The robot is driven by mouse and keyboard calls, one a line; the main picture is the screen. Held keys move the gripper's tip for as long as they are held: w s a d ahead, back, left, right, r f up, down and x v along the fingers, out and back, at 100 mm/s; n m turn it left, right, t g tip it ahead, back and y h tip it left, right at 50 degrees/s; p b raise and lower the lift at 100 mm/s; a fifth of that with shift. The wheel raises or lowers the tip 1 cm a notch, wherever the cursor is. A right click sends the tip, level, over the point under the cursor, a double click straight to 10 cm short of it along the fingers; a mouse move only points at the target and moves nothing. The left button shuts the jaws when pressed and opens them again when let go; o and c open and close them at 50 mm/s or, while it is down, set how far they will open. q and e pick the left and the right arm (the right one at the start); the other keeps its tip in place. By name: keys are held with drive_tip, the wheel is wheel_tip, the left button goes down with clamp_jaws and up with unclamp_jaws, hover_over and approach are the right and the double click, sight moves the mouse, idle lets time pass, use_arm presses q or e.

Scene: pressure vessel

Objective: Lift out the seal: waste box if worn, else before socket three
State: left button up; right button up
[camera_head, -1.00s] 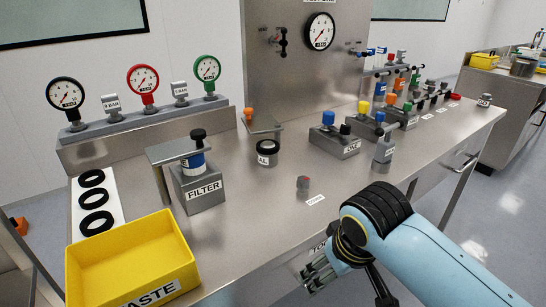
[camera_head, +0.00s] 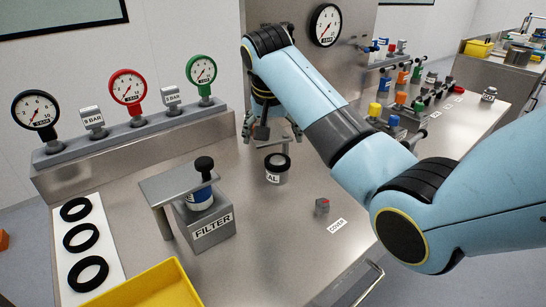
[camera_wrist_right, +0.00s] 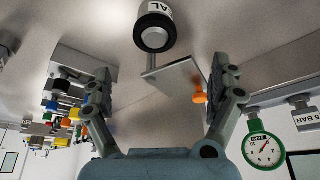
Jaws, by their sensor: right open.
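A small round pot (camera_head: 277,170) with a white label reading "AL" and a dark ringed top stands on the steel bench; in the right wrist view it shows at the top (camera_wrist_right: 153,27). I cannot tell whether the dark ring is the seal, nor its wear. My right gripper (camera_head: 272,138) hangs just behind the pot, open and empty; in the right wrist view its fingers (camera_wrist_right: 158,85) are spread apart, with the pot beyond them. The yellow waste box (camera_head: 150,288) is cut off at the bottom left. My left gripper is out of view. No socket number is readable.
A bracket plate (camera_wrist_right: 170,75) with an orange knob (camera_wrist_right: 200,97) lies between my fingers in the wrist view. The filter block (camera_head: 207,225) stands left of the pot. Several black rings lie on a white strip (camera_head: 105,262).

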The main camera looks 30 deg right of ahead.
sight(278, 158)
drive_tip(key=x, duration=0.3)
drive_tip(key=shift+d+f, duration=0.15)
drive_tip(key=shift+f, duration=0.2)
drive_tip(key=shift+w+d+f, duration=0.1)
drive_tip(key=shift+f, duration=0.2)
drive_tip(key=x, duration=0.4)
drive_tip(key=shift+d+f+p, duration=0.2)
drive_tip(key=shift+d+p, duration=0.1)
drive_tip(key=shift+p, duration=0.05)
drive_tip(key=shift+f, duration=0.2)
drive_tip(key=c, duration=1.2)
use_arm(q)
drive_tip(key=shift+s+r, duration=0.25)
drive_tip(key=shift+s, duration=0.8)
use_arm(e)
drive_tip(key=shift+c, duration=0.2)
drive_tip(key=shift+r, duration=0.15)
